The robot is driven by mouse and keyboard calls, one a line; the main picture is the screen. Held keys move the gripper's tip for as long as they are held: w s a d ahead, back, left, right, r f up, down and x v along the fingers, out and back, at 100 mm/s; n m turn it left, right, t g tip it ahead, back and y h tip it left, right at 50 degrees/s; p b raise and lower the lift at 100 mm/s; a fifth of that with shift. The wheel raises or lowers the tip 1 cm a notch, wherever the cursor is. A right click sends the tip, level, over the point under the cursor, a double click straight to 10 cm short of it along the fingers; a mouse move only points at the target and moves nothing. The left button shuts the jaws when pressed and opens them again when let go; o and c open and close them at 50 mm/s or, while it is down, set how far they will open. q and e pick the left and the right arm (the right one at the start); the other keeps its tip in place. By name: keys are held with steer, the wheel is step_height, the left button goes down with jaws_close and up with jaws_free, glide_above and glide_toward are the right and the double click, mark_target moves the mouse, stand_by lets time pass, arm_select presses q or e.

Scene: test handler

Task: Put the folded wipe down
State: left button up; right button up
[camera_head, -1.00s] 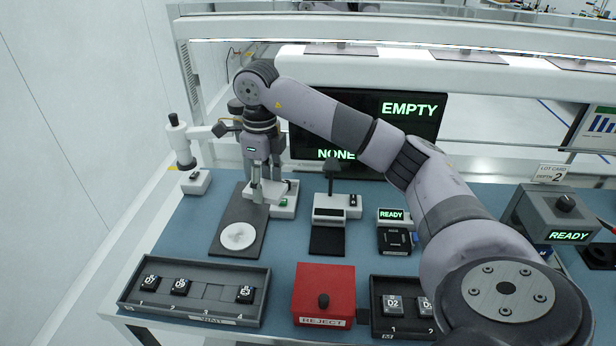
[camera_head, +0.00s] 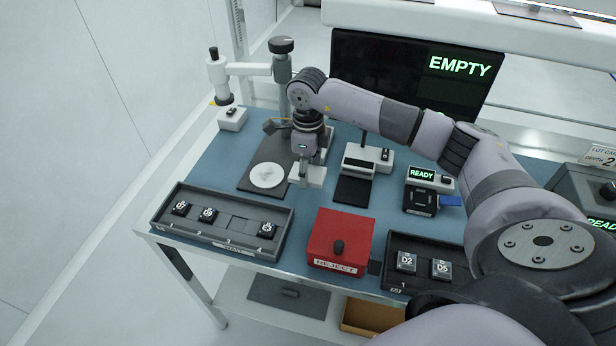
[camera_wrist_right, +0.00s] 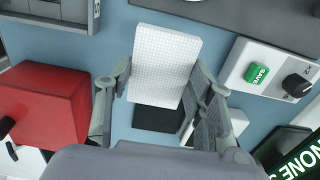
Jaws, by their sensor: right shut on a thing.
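The folded wipe (camera_wrist_right: 165,55) is a white, finely gridded rectangle in the right wrist view. My right gripper (camera_wrist_right: 168,88) is shut on it, one finger at each side. In the head view my right gripper (camera_head: 306,177) points down just right of the white disc (camera_head: 267,175) on the dark microscope base (camera_head: 252,186). The wipe is hard to tell from the fingers there. In the wrist view the wipe appears above the blue bench mat, and its height is unclear. My left gripper is not in view.
A red REJECT box (camera_head: 326,235) stands in front of the gripper. A dark tray (camera_head: 232,231) with several chips lies front left, another tray (camera_head: 432,275) front right. A small device with a black pad (camera_head: 352,190) is to the right. Blue mat (camera_head: 300,205) shows between them.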

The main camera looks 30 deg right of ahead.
mark_target(307, 190)
steer(key=shift+f, duration=0.3)
step_height(307, 190, down, 3)
steer(key=shift+f+p, duration=0.2)
steer(key=shift+p, duration=0.35)
steer(key=shift+f, duration=0.6)
steer(key=o, duration=1.1)
